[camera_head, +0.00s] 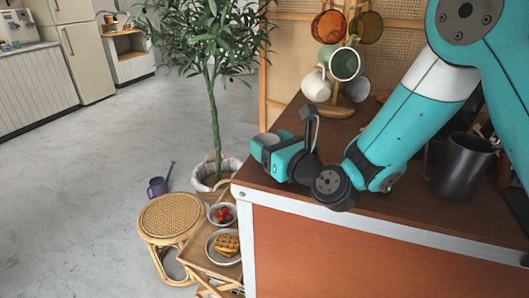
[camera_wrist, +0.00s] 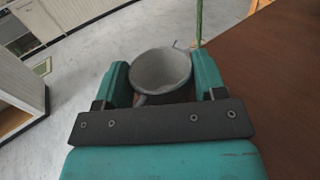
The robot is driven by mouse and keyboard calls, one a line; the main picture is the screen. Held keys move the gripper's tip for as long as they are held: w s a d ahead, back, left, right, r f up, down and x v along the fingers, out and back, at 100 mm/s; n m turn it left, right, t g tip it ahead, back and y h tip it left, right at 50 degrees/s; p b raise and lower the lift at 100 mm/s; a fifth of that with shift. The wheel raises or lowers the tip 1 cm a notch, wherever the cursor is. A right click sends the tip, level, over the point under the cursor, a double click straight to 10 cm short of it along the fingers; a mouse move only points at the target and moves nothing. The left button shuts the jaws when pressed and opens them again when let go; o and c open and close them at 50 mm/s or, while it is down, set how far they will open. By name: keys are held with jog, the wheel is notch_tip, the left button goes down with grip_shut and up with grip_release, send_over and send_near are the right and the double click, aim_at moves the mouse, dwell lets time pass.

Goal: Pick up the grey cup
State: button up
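The grey cup (camera_wrist: 160,66) sits between the two teal fingers of my gripper (camera_wrist: 162,82) in the wrist view, open top showing. Its sides meet both fingers with no clear gap, so my gripper looks shut on it. The cup's handle points back toward the gripper's palm. In the head view my gripper (camera_head: 271,152) is at the left edge of the counter, and only the pale rim of the cup (camera_head: 268,139) shows between the fingers. The cup's base is hidden, and I cannot tell its height over the counter.
The brown counter (camera_head: 410,215) has a mug tree with several mugs (camera_head: 345,64) behind my gripper and a dark metal pitcher (camera_head: 462,165) at right. A potted plant (camera_head: 215,172) stands left of the counter. A rattan stool (camera_head: 170,216) and a plate of waffles (camera_head: 226,245) are lower left.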

jog(key=shift+c, duration=0.9)
notch_tip(320, 180, up, 20)
jog(key=p, duration=1.4)
